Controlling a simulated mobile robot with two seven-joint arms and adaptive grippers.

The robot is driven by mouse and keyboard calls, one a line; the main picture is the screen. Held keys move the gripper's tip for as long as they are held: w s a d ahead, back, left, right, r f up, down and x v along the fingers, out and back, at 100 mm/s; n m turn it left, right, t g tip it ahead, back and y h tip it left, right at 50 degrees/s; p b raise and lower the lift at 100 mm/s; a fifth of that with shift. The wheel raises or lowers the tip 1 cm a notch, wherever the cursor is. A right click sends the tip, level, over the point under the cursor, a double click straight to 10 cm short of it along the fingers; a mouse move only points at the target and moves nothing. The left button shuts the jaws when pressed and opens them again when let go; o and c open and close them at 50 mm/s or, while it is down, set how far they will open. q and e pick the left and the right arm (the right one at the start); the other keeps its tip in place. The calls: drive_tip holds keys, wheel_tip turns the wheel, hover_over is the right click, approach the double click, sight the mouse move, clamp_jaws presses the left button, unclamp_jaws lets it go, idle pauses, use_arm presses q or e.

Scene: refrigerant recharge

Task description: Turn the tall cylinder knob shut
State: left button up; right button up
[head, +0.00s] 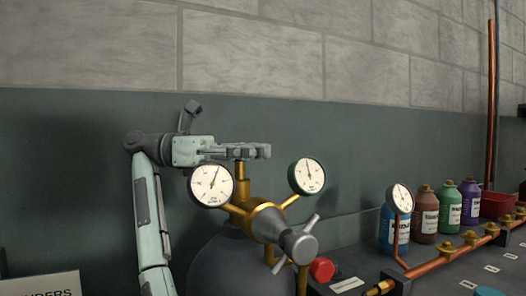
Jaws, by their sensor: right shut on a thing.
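The tall cylinder (215,262) is dark grey, with its upper part showing at the lower centre in the head view. A brass valve stem (241,172) rises from its top. My right gripper (258,151) lies level across the top of this stem, shut on the tall cylinder knob. Its fingers hide the knob, so I cannot see how far it is turned. My left gripper is not in view.
A brass regulator (262,219) has two round gauges, left (211,186) and right (307,176), and a grey cross handle (298,241) facing me. A red cap (321,269) is nearby. Colored bottles (424,215) and a copper manifold (450,256) stand right. A wall is behind.

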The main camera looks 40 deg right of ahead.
drive_tip(key=o, duration=1.3)
wheel_tip(320, 180, up, 10)
drive_tip(key=shift+o, duration=0.5)
